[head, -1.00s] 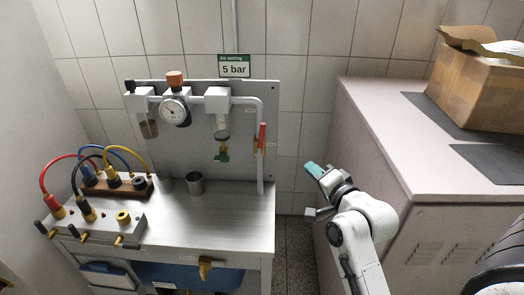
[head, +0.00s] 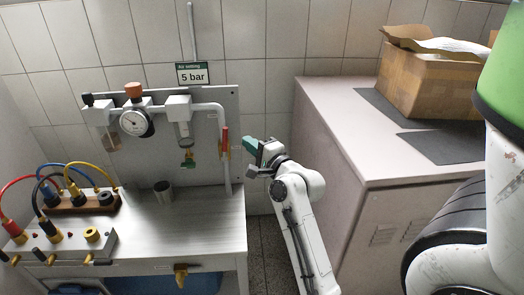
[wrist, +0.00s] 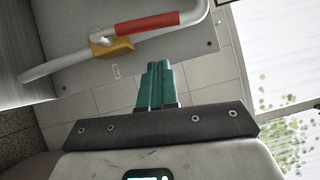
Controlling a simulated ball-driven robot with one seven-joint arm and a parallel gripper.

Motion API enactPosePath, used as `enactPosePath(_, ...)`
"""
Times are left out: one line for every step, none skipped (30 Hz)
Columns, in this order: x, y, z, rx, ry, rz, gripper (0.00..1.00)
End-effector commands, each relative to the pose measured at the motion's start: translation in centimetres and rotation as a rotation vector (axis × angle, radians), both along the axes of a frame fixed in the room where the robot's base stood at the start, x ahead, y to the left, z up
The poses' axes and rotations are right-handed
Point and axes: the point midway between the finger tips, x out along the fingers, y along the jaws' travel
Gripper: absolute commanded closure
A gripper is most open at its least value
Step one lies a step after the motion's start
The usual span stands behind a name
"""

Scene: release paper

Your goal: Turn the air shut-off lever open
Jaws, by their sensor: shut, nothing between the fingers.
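The red shut-off lever (head: 225,141) sits on the white pipe at the right side of the grey panel and lies along the pipe. In the wrist view the red lever (wrist: 147,23) runs along the pipe beside a yellow valve body (wrist: 111,46). My gripper (head: 247,146) is to the right of the lever, with a gap between them, its teal fingers pointing left toward the panel. In the wrist view the teal fingers (wrist: 155,66) are together and empty, below the lever and not touching it.
A pressure gauge (head: 136,122) and regulator are on the panel's left. A beige cabinet (head: 350,150) with a cardboard box (head: 425,80) is on the right. Floor shows between bench and cabinet.

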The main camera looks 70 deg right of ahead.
Motion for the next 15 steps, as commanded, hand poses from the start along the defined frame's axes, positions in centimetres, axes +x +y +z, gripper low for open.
enactPosePath(1.0,0.3,0.3,0.001,0.002,0.003,1.00)
enactPosePath(1.4,0.4,0.4,0.001,0.000,0.003,1.00)
enactPosePath(1.9,0.5,0.4,0.000,0.001,0.002,1.00)
enactPosePath(2.2,0.5,0.4,0.000,0.001,0.002,1.00)
enactPosePath(2.6,0.6,0.5,0.000,0.001,0.001,1.00)
enactPosePath(2.9,0.7,0.5,0.000,0.001,0.001,1.00)
enactPosePath(3.1,0.7,0.5,0.000,0.001,0.001,1.00)
enactPosePath(3.3,0.7,0.5,0.000,0.001,0.000,1.00)
enactPosePath(3.5,0.8,0.5,0.001,0.001,0.000,1.00)
enactPosePath(3.6,0.8,0.5,0.001,0.001,0.000,1.00)
enactPosePath(3.7,0.8,0.5,0.000,0.000,-0.001,1.00)
enactPosePath(3.7,0.8,0.5,-0.001,0.001,-0.001,1.00)
enactPosePath(3.8,0.8,0.4,-0.001,0.001,-0.001,1.00)
enactPosePath(3.8,0.8,0.4,-0.002,0.001,-0.001,1.00)
enactPosePath(3.8,0.8,0.4,-0.002,0.001,-0.001,1.00)
